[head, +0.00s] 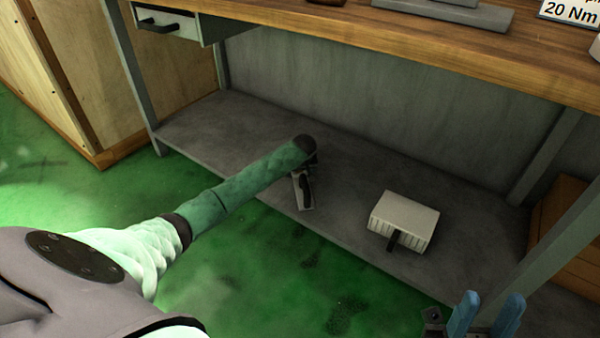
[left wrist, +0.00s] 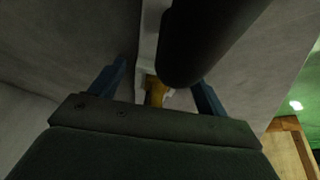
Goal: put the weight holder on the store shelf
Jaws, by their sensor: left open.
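A dark-handled piece with a pale strip (head: 304,190), which may be the weight holder, is at the front edge of the lower shelf (head: 245,125), just below the end of my left arm. In the left wrist view my left gripper (left wrist: 161,78) is open, its blue fingers apart. A dark rounded bar (left wrist: 205,40) and a pale strip (left wrist: 149,30) show between or just beyond them, with a yellowish bit (left wrist: 154,91) behind. I cannot tell whether the fingers touch them. In the head view the left fingers are hidden. My right gripper (head: 487,308) is open at the bottom right.
A white box with a dark handle (head: 405,217) stands on the lower shelf to the right. The wooden bench top (head: 330,38) is overhead, with a drawer (head: 163,25) at its left. Bench legs (head: 133,75) and a wooden cabinet (head: 62,70) bound the space.

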